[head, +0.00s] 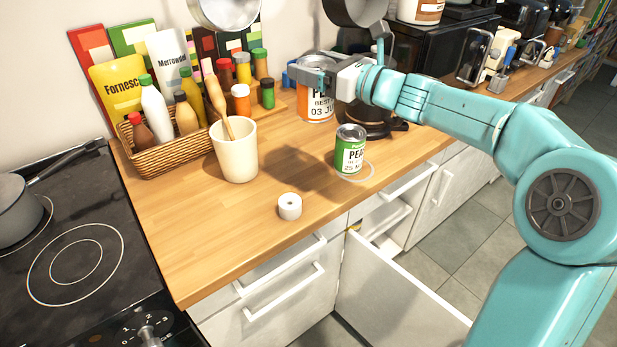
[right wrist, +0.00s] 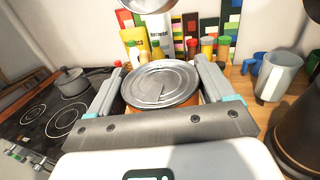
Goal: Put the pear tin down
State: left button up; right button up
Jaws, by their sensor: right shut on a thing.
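A large tin with a silver lid and an orange and white label (head: 317,106) is in my right gripper (head: 318,78), at the back of the wooden counter. Its label reads "PE", "BEST" and "03 JU"; the rest is hidden. In the right wrist view its lid (right wrist: 160,83) lies between the two fingers, which are shut on it. It appears to be above the counter, but the gap is hard to judge. A smaller green and white tin (head: 350,152) marked "PEA" stands upright nearer the counter's front edge, beside a thin pale ring. My left gripper is out of view.
A cream pot with wooden utensils (head: 235,152) and a wicker basket of bottles (head: 160,153) stand left. A small white roll (head: 290,206) lies near the front edge. A dark kettle-like appliance (head: 372,122) is close right of the held tin. An open drawer (head: 395,290) juts out below.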

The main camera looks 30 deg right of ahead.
notch_tip(320, 180, down, 20)
jog(key=b, duration=0.3)
jog(key=shift+s+d+r, duration=0.15)
jog(key=shift+s+d, duration=0.05)
jog(key=shift+s, duration=0.1)
jog(key=shift+s, duration=0.1)
jog(key=shift+b, duration=0.3)
jog(key=o, duration=1.3)
jog(key=shift+f, duration=0.2)
jog(key=v, duration=1.2)
jog(key=shift+r+b, duration=0.2)
jog(key=shift+b, duration=0.2)
